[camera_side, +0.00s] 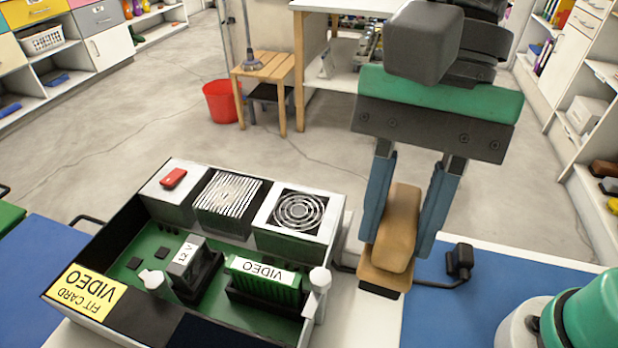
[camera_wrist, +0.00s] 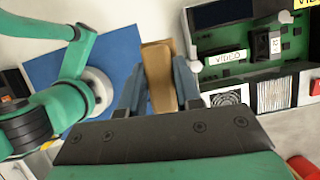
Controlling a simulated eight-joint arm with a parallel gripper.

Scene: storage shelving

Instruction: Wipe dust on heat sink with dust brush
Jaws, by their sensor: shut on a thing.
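The dust brush (camera_side: 402,228) has a tan wooden body and a dark strip at its lower end. It is upright between the two blue fingers of my gripper (camera_side: 400,245), which is shut on it. It also shows in the wrist view (camera_wrist: 159,72) between the fingers (camera_wrist: 160,85). The brush is held to the right of an open computer case (camera_side: 325,275), apart from it. A block with white striped fins (camera_side: 228,193), which looks like the heat sink, sits along the case's back side. It also shows in the wrist view (camera_wrist: 272,94). I cannot make out dust clearly.
A round fan grille (camera_side: 298,210) lies between the striped block and my gripper. The case holds a green VIDEO card (camera_side: 263,280), a 12 V block (camera_side: 187,256) and a white post (camera_side: 320,280). A black plug and cable (camera_side: 459,262) lie right of the brush on a blue mat (camera_side: 440,318).

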